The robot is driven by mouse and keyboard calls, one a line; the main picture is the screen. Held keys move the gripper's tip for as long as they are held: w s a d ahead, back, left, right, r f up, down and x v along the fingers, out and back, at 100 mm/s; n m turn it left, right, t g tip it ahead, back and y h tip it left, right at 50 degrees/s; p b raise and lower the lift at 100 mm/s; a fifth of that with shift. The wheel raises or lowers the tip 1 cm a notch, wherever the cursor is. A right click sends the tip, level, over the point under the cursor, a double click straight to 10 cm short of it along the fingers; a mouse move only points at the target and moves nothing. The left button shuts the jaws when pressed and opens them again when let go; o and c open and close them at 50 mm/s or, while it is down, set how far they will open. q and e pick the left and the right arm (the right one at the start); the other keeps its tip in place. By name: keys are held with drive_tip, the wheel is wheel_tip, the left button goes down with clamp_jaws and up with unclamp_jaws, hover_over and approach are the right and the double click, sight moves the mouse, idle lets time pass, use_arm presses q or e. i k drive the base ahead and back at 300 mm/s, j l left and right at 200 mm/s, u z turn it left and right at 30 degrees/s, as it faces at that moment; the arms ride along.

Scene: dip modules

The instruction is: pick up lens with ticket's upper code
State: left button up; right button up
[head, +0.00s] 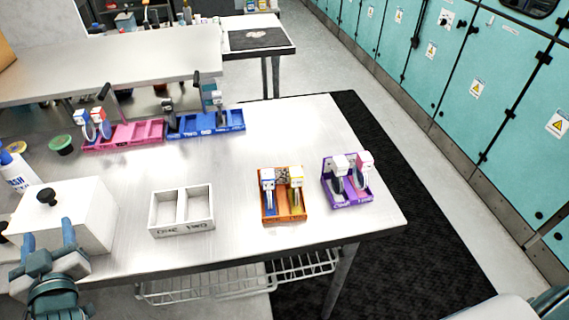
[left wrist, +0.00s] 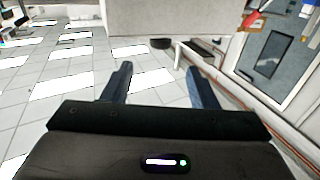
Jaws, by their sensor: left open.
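Round grey lens-like pieces with coloured tags stand in the purple two-slot tray (head: 345,203) at the right. One piece (head: 338,163) has a white tag, the other (head: 362,162) a pink one. Similar pieces with blue (head: 82,117) and red (head: 99,115) tags stand in the pink tray (head: 135,135) at the back left. The tag codes are too small to read, and I cannot make out a ticket. My left gripper (head: 48,238) is open and empty at the table's front left; its fingers also show in the left wrist view (left wrist: 157,78).
An empty white two-compartment tray (head: 181,228) stands front centre. An orange tray (head: 284,218) holds blue and yellow-handled pieces. A blue tray (head: 207,132) holds dark pieces. The table's middle is clear.

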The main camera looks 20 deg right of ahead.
sight(364, 162)
drive_tip(key=k+l, duration=0.1)
drive_tip(key=l, duration=0.55)
drive_tip(key=k+l, duration=0.1)
drive_tip(key=l, duration=0.55)
drive_tip(key=k+l, duration=0.1)
drive_tip(key=l, duration=0.55)
drive_tip(key=k+l+z, duration=0.1)
drive_tip(key=l, duration=0.5)
